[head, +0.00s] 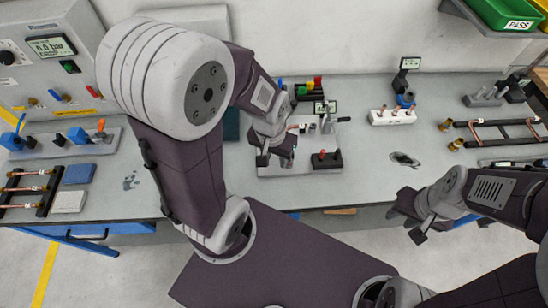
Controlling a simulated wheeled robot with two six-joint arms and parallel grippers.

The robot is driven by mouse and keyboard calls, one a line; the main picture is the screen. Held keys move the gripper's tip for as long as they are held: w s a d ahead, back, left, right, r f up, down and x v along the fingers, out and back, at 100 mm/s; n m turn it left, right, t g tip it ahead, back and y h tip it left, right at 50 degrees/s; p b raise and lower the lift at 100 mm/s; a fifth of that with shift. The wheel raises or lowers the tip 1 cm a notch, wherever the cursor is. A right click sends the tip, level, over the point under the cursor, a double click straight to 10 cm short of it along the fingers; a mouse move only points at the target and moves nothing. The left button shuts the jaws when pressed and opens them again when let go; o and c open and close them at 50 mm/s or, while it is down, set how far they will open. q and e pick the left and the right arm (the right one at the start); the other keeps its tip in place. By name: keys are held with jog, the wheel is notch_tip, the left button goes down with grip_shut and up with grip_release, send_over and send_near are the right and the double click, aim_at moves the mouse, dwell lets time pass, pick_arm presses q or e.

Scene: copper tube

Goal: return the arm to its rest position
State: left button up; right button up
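My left arm reaches in from the left, and its gripper (275,159) hangs over the left part of a light fixture plate (302,166) on the bench. Its two fingertips look apart, with nothing clearly held between them. The arm hides part of the fixture behind it. My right gripper (407,222) is at the bench's front edge on the right. Its fingers are apart and empty.
A grey test panel (48,60) stands at the left. A white block with copper pieces (392,116) and a tube frame (502,132) are on the right. A copper tube rack (27,187) is far left. The floor in front is clear.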

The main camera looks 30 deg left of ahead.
pick_arm(q)
jog(key=f+b, duration=0.4)
jog(key=shift+s+f, duration=0.2)
jog(key=shift+f, duration=0.15)
dwell(0.9)
